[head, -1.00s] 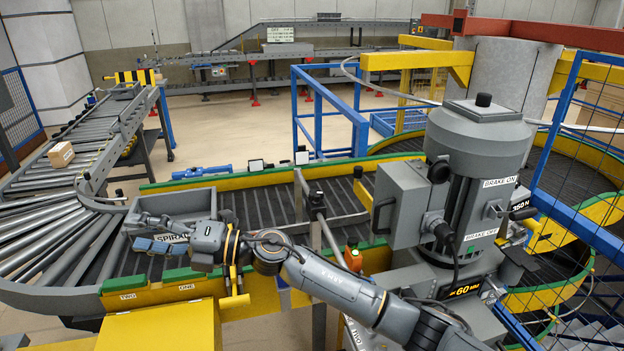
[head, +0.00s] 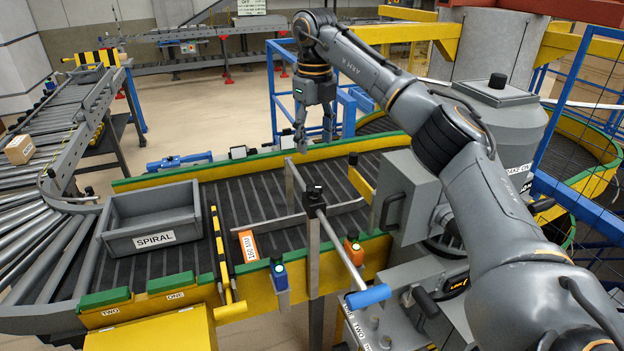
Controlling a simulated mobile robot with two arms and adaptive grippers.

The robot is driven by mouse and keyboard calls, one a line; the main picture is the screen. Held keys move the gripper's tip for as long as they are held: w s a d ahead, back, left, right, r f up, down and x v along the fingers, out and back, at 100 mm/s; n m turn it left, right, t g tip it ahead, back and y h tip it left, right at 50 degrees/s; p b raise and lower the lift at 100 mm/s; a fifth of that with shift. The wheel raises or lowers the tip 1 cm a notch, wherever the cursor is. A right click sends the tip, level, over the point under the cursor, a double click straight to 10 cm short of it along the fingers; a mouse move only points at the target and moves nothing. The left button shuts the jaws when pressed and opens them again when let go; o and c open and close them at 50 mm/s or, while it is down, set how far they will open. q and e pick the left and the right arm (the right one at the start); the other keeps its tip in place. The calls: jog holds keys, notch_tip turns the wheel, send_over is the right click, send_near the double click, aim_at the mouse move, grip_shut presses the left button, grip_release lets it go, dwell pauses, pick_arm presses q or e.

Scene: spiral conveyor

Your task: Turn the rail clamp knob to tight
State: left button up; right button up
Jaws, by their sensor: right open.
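My right gripper (head: 314,138) hangs fingers down over the far side of the belt, near the green-topped far guard. Its two fingers are apart with nothing between them. A small black knob (head: 313,192) tops the clamp on a grey post by the guide rail (head: 338,234). A second black knob (head: 353,159) stands farther back beside the yellow bar. I cannot tell from the view which one is the rail clamp knob, or how tight either is. The gripper appears apart from both. My left gripper is out of view.
A grey tote (head: 118,241) labelled SPIRAL sits on the conveyor at left. A yellow-black striped bar (head: 220,250) crosses beside it. The grey motor housing (head: 490,125) stands at right, partly behind my arm. The dark belt (head: 260,205) has clear room between.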

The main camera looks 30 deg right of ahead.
aim_at(314, 187)
notch_tip(314, 187, down, 11)
jog(key=p, duration=0.3)
jog(key=shift+p, duration=0.4)
jog(key=shift+f, duration=0.55)
jog(key=c, duration=1.1)
jog(key=shift+c, duration=0.2)
